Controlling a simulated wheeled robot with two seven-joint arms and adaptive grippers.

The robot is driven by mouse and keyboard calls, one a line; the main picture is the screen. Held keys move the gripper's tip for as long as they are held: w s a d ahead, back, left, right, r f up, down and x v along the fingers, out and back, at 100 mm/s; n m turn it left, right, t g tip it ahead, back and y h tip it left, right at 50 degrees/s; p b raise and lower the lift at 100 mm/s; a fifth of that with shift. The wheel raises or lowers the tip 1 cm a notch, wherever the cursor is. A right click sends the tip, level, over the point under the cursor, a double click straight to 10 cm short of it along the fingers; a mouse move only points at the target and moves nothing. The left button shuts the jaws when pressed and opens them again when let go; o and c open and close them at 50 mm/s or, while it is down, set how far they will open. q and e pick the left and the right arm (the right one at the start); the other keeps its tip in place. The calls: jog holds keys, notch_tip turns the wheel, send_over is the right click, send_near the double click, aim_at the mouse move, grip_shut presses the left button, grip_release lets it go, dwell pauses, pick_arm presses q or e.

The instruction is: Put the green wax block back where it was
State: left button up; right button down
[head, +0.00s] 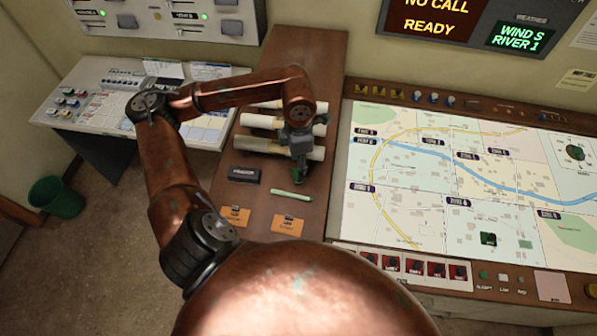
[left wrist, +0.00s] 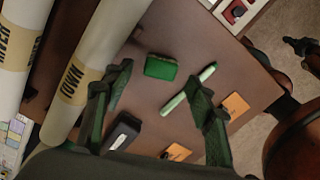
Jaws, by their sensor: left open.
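The green wax block (left wrist: 160,67) lies on the brown wooden surface in the left wrist view, between and just beyond my left fingertips. In the head view my left gripper (head: 299,178) points down over the wooden strip (head: 300,55), and I cannot make the block out from its green fingers. My left gripper (left wrist: 160,78) is open in the wrist view, with nothing held between its fingers. A small dark square with green on it (head: 488,239) sits on the map board (head: 420,200). My right gripper is not in view.
Rolled papers (head: 262,146) lie behind the gripper. A pale green stick (head: 291,195), a black box-like item (head: 244,175) and two orange cards (head: 288,225) lie in front or to the left. A green bin (head: 57,197) stands on the floor.

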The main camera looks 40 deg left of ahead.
pick_arm(q)
notch_tip(320, 180, up, 8)
jog(key=b, duration=0.1)
jog(key=shift+f+b, duration=0.15)
jog(key=shift+b, duration=0.25)
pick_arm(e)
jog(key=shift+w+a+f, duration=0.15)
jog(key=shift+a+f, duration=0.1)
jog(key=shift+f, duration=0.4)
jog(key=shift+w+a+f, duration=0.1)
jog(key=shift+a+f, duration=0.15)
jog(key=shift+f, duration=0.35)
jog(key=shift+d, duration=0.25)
pick_arm(q)
jog(key=shift+f, duration=0.1)
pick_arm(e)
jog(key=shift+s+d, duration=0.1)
